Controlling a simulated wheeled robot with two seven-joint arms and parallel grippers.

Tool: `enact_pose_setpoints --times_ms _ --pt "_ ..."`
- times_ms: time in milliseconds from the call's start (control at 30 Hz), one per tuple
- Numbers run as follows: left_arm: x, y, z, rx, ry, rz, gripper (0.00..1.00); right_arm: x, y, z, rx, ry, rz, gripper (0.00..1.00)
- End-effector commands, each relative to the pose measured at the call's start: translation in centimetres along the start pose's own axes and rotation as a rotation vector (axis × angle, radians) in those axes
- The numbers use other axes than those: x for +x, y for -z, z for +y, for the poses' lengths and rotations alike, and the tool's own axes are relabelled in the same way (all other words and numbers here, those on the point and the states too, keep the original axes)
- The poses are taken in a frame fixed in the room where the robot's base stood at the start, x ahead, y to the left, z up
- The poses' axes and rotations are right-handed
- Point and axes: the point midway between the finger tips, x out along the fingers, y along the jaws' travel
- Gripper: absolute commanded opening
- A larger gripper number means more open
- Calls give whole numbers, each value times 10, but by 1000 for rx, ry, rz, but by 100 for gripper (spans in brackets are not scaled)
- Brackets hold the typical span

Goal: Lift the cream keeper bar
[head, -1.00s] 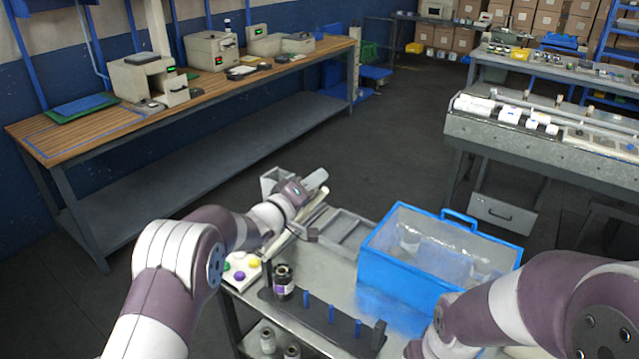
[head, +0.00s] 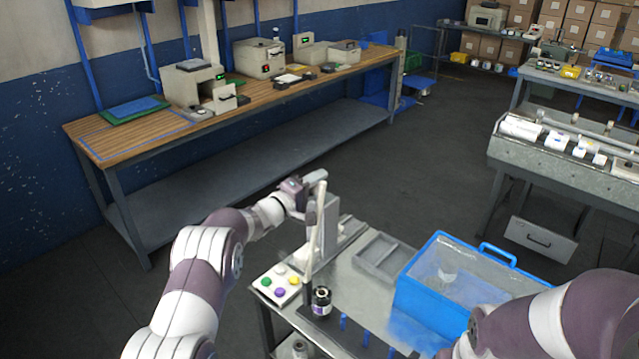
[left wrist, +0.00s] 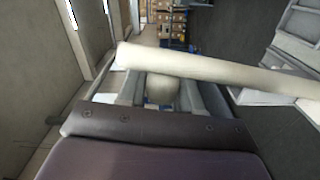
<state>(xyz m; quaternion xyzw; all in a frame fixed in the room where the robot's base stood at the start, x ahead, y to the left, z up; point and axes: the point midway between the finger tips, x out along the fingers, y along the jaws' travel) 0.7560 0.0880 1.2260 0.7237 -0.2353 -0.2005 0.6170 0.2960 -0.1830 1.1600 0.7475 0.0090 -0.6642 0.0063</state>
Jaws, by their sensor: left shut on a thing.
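The cream keeper bar (head: 317,232) is a long pale rod, steeply tilted and nearly upright in the head view, above the left end of the steel cart. My left gripper (head: 304,196) is at the bar's upper part and is shut on it. In the left wrist view the bar (left wrist: 230,72) runs crosswise just past the fingertips. A short cream stub (left wrist: 162,93) sits between the two fingers. The bar's lower end comes down close to the black-and-purple cylinder, and I cannot tell whether it touches anything. My right gripper is outside the frames.
The steel cart (head: 342,290) holds a panel with coloured buttons (head: 280,284), a black-and-purple cylinder (head: 321,301), a grey tray (head: 383,258) and a blue-framed clear box (head: 455,280). A grey upright piece (head: 330,222) stands right behind the bar. A wooden bench (head: 130,142) is at left.

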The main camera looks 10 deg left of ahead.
Motion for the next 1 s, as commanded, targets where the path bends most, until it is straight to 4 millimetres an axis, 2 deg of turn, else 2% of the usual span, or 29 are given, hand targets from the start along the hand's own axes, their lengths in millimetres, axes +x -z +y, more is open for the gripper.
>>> enact_pose_setpoints --times_ms 200,233,300,667,767,1000 --pt "0 0 -1 -1 2 1 0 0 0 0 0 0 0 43" --pt "0 0 -1 -1 2 1 37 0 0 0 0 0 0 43" --pt "0 0 -1 0 2 1 55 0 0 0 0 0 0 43" --pt "-6 0 -2 0 1 1 55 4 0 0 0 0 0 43" --pt "-21 0 -3 0 1 2 55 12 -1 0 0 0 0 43" --pt "-79 0 -5 0 1 4 55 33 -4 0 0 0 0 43"
